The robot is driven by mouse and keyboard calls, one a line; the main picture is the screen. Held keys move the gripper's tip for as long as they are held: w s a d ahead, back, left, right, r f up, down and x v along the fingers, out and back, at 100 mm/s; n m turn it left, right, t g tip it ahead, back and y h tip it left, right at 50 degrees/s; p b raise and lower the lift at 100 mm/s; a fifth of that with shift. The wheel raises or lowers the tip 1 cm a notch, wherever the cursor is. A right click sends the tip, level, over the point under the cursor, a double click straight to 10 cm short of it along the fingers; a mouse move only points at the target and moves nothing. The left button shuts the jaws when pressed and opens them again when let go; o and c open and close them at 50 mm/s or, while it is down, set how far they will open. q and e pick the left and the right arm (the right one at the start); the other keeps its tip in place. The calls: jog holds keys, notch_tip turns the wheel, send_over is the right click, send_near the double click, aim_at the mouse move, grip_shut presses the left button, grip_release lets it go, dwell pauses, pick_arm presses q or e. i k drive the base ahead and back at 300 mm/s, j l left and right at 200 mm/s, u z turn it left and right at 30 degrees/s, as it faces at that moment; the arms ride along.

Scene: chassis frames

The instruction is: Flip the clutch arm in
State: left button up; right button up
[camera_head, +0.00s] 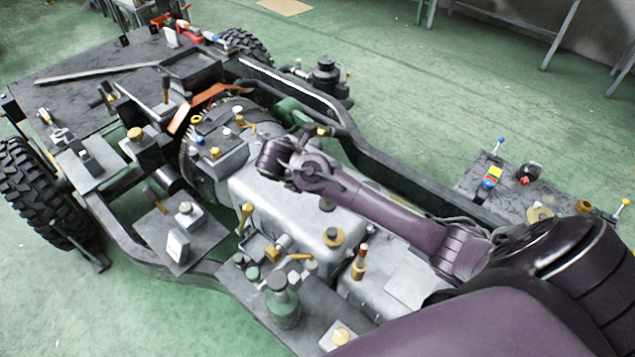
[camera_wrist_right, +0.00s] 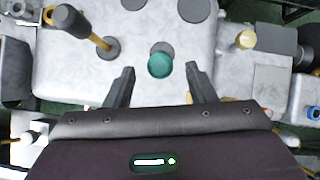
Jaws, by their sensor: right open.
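My right gripper (camera_wrist_right: 158,69) is open in the right wrist view, its two dark fingers spread above a pale grey casing (camera_wrist_right: 75,78). A round green knob (camera_wrist_right: 160,64) shows between the fingertips, not gripped. A yellow lever with a dark round end (camera_wrist_right: 88,30) stands on the casing, left of the fingers. I cannot tell for sure which part is the clutch arm. In the head view my right arm reaches from the right over the grey gearbox casing (camera_head: 262,192); its fingers cannot be made out there. My left gripper is not in view.
Yellow levers (camera_head: 245,217) and an orange lever (camera_head: 300,256) stand beside the gearbox. A dark green bottle-shaped part (camera_head: 283,300) rises at the front. The black frame rail (camera_head: 400,187) runs behind my arm. The green floor around the chassis is mostly clear.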

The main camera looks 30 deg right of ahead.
aim_at(247, 209)
jog(key=k+j, duration=0.1)
jog(key=j, duration=0.25)
jog(key=k+j, duration=0.1)
jog(key=j, duration=0.25)
jog(key=k+j, duration=0.1)
jog(key=j, duration=0.25)
jog(key=k+j, duration=0.1)
jog(key=j, duration=0.25)
